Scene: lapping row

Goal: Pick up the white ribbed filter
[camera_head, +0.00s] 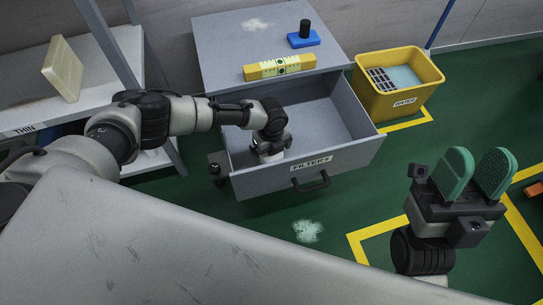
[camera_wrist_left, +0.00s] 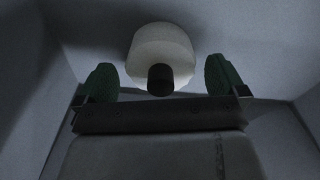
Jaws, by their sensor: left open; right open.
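The white filter (camera_wrist_left: 160,45) shows in the left wrist view as a pale round body with a black stub (camera_wrist_left: 160,80) towards me. It is inside the drawer; dim light hides any ribs. My left gripper (camera_wrist_left: 162,78) is open, with one green finger on each side of the filter's near end and visible gaps between. In the head view my left gripper (camera_head: 270,150) reaches down into the open grey drawer (camera_head: 335,108) labelled FILTERS; its fingers and the filter are hidden there. My right gripper (camera_head: 475,172) is open and empty, raised at the right with green pads.
The grey cabinet top (camera_head: 230,50) carries a yellow level-like block (camera_head: 279,67) and a blue block with a black knob (camera_head: 304,40). A yellow WATER bin (camera_head: 402,104) stands right of the drawer. A shelf (camera_head: 90,70) stands left. Drawer walls surround my left gripper.

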